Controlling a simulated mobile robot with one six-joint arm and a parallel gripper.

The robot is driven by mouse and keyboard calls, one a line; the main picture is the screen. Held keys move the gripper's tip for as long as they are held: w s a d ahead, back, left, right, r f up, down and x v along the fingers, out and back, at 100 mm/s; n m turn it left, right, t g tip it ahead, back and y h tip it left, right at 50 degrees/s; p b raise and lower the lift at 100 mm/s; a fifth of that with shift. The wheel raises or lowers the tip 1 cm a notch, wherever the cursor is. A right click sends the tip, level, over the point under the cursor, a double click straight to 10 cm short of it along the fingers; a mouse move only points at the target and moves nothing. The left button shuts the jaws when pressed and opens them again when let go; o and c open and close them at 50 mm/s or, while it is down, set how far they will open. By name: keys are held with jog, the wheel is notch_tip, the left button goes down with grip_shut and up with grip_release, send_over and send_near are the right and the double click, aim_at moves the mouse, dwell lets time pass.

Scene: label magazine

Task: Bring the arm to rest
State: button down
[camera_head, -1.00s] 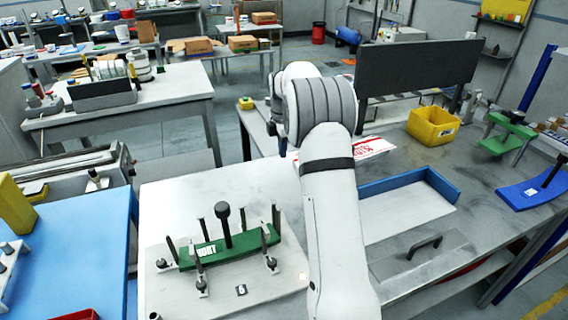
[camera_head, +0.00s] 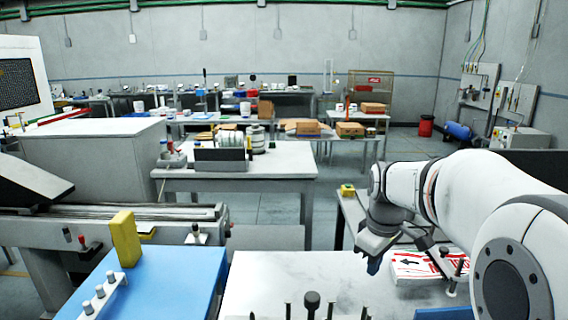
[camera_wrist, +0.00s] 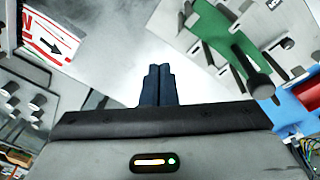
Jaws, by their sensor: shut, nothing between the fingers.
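My gripper (camera_head: 374,266) hangs from my white arm at the right of the head view, with its fingers pointing down above the grey-white table top (camera_head: 270,278). In the wrist view its two dark fingers (camera_wrist: 158,72) are together, with nothing between them. The fingers are apart from the red-and-white sign with a black arrow (camera_head: 424,264), which lies just right of the gripper in the head view. The same sign shows at the upper left of the wrist view (camera_wrist: 46,40). The green fixture bar (camera_wrist: 215,32) is at the upper right there.
Black-topped posts (camera_head: 312,300) stand at the near edge of the head view. A blue table (camera_head: 155,280) with a yellow block (camera_head: 124,238) is at the left. A grey table with white rolls (camera_head: 258,139) stands behind. Open floor lies between the tables.

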jog(key=s+a+f+m, duration=0.1)
jog(key=s+m, duration=0.2)
jog(key=s, duration=0.3)
jog(key=s+a+f+m+t, duration=0.1)
jog(key=s+a+f+m, duration=0.15)
jog(key=s, duration=0.35)
jog(key=s+a+f+m, duration=0.1)
jog(key=s+m, duration=0.2)
jog(key=s, duration=0.3)
jog(key=w+d+r+m+p, duration=0.2)
jog(key=w+r+m, duration=0.3)
jog(key=w, duration=0.6)
jog(key=m+g+p, duration=0.3)
jog(key=m+p, duration=0.1)
jog(key=m, duration=1)
send_over(387, 274)
jog(key=a, duration=0.4)
notch_tip(387, 274, down, 10)
jog(key=f+p, duration=0.1)
jog(key=f, duration=0.2)
jog(key=f+p, duration=0.1)
jog(key=f, duration=0.2)
jog(key=f+p, duration=0.1)
jog(key=f, duration=0.2)
jog(key=shift+w, duration=0.25)
jog(key=d+p, duration=0.1)
jog(key=d, duration=0.2)
jog(key=shift+s+d, duration=0.15)
jog(key=shift+d, duration=0.35)
